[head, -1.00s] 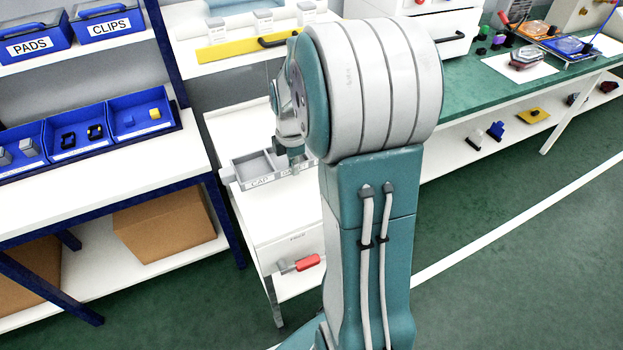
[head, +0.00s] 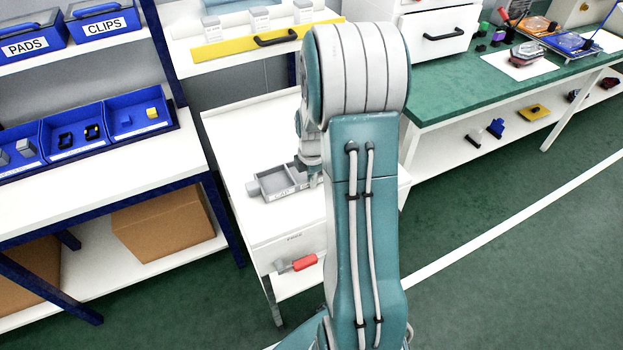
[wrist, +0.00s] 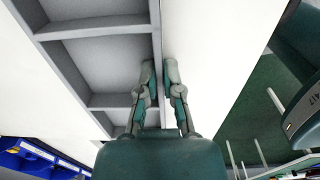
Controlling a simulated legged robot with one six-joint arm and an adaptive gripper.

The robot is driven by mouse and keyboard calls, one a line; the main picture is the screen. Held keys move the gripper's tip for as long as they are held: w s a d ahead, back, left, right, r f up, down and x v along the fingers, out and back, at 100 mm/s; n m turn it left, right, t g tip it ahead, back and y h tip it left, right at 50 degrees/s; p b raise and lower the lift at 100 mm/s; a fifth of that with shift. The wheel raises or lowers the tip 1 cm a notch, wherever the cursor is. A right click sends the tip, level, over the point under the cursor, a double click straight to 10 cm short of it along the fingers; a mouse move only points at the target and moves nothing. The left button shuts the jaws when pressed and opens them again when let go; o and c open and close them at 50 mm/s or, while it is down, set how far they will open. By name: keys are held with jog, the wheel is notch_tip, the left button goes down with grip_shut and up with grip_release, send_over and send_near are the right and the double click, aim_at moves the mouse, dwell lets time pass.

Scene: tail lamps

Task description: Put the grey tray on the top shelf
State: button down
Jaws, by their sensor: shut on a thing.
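The grey tray (head: 262,193) has several compartments and a label on its near side. In the head view it is over the white top of the middle stand; I cannot tell whether it touches that top. My gripper (wrist: 161,64) is shut on one long wall of the tray (wrist: 155,22), one finger on each side of it. The compartments lie left of the fingers in the wrist view and look empty there. In the head view my arm hides the tray's right end and most of the gripper (head: 312,176).
The stand's white top (head: 240,125) is mostly clear behind the tray. Above it is a white shelf with a yellow front (head: 250,47) and small containers. A red-handled tool (head: 305,262) sits below. A blue rack with bins (head: 75,130) stands left; a green bench (head: 455,90) stands right.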

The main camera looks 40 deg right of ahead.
jog(key=c, duration=0.8)
grip_release()
jog(key=shift+a, duration=0.1)
jog(key=shift+a+r, duration=0.1)
notch_tip(320, 180, up, 12)
jog(key=s+a+r+m+t, duration=0.1)
jog(key=s+a+r+m, duration=0.1)
jog(key=a+r+m, duration=0.3)
jog(key=s+a+r+m+t, duration=0.1)
jog(key=s+a+r, duration=0.25)
jog(key=a, duration=0.45)
jog(key=s+a+r+m+t, duration=0.3)
jog(key=s+a+m, duration=0.6)
jog(key=shift+s+a, duration=0.15)
jog(key=shift+s, duration=0.25)
